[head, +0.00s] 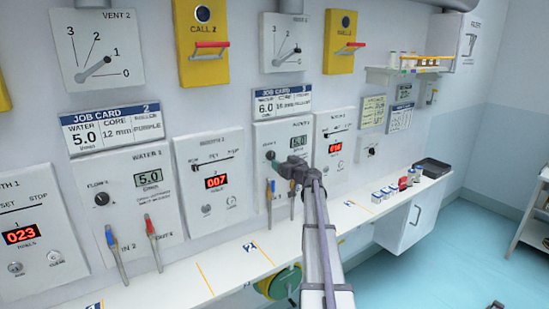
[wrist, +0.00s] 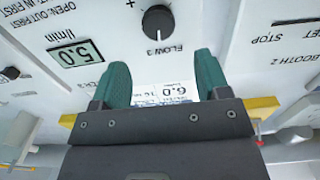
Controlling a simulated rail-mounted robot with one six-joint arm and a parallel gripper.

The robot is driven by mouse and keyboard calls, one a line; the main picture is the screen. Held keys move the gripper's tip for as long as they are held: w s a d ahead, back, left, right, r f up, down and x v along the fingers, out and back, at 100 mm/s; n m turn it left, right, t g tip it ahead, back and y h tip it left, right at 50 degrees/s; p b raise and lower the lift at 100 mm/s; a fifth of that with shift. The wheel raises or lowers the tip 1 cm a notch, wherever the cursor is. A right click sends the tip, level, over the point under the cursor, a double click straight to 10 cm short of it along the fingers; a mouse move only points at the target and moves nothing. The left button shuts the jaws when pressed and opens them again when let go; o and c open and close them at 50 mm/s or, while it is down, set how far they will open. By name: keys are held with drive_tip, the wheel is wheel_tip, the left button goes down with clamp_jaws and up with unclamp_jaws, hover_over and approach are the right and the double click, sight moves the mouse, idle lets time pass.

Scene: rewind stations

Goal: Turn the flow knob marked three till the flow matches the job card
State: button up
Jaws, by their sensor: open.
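The black flow knob (wrist: 157,22), labelled FLOW 3, shows at the top of the wrist view, its white pointer line visible. My gripper (wrist: 162,75) is open, its two green fingers apart below the knob in that picture and nothing between them. The flow display (head: 299,142) reads 5.0, as in the wrist view (wrist: 75,54). The job card (head: 283,102) above reads 6.0; part of it shows between my fingers (wrist: 180,92).
A booth panel (head: 336,146) stands right of the water panel, another (head: 211,180) left. Coloured levers (head: 270,193) hang below the water panel, close to my arm. A white shelf (head: 215,272) runs below, with small boxes (head: 391,189) and a dark tray (head: 432,167) at right.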

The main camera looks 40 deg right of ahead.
drive_tip(key=w, duration=0.7)
drive_tip(key=shift+w+d, duration=0.3)
drive_tip(key=shift+d, duration=0.05)
drive_tip(key=c, duration=0.9)
drive_tip(key=m, duration=0.5)
drive_tip(key=shift+s+d+m, duration=0.1)
drive_tip(key=shift+m, duration=0.2)
drive_tip(key=o, duration=0.9)
approach(272, 155)
drive_tip(key=shift+s+d+f, duration=0.1)
drive_tip(key=shift+s, duration=0.75)
